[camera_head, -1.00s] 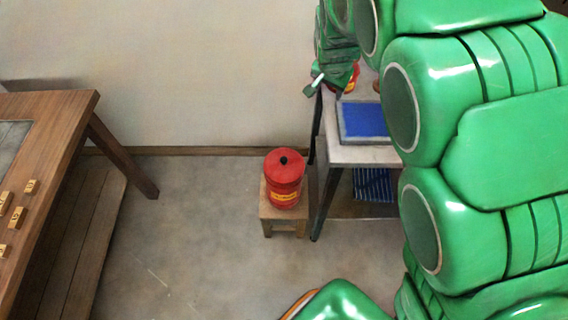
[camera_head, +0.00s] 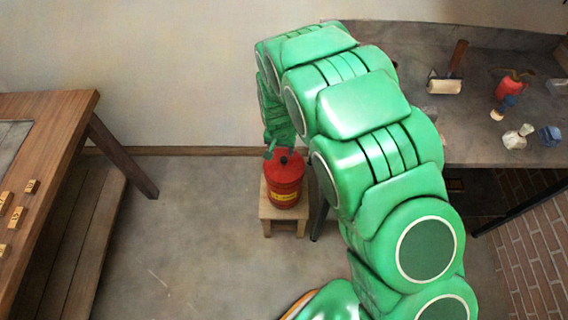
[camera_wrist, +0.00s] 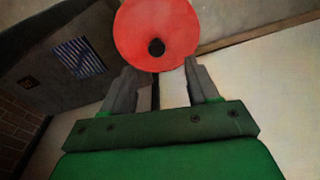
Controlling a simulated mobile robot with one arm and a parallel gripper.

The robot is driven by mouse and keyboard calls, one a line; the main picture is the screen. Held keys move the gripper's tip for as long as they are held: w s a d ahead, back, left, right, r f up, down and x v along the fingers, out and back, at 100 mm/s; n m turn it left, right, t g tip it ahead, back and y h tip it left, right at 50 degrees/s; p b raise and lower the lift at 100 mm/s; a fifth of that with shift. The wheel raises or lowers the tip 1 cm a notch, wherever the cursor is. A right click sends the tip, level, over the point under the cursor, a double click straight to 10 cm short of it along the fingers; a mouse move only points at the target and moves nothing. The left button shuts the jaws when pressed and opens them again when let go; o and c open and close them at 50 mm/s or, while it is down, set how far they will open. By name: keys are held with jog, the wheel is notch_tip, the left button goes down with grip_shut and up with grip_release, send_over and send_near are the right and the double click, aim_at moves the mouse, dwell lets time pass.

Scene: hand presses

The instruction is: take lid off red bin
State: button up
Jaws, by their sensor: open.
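The red bin (camera_head: 284,190) with a yellow label stands upright on a small wooden stool. Its red lid (camera_wrist: 150,22) is on top and has a black knob (camera_wrist: 156,47) in its middle. My gripper (camera_wrist: 160,68) is open and empty. In the wrist view the knob appears just beyond the gap between the two fingertips, apart from both. In the head view my gripper (camera_head: 270,153) is at the lid's upper left, close to it; the exact height gap cannot be told.
The wooden stool (camera_head: 284,216) stands on open grey floor. A wooden table (camera_head: 60,125) with small labelled blocks is at the left. A grey workbench (camera_head: 480,100) with tools and a red item is at the right. The wall is close behind the bin.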

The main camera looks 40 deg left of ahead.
aim_at(284, 158)
jog(key=shift+w+f, duration=0.2)
jog(key=shift+f, duration=0.8)
jog(key=shift+w+f, duration=0.2)
jog(key=shift+f, duration=0.8)
jog(key=shift+w+f, duration=0.2)
jog(key=shift+f, duration=0.8)
jog(key=shift+w+a+f, duration=0.1)
jog(key=shift+w+f, duration=0.05)
jog(key=shift+f, duration=0.65)
grip_shut()
jog(key=shift+r, duration=0.1)
jog(key=shift+r, duration=0.55)
jog(key=s+d+r, duration=0.7)
jog(key=d+r, duration=0.4)
jog(key=shift+s+d+r, duration=0.3)
jog(key=shift+d+r, duration=0.1)
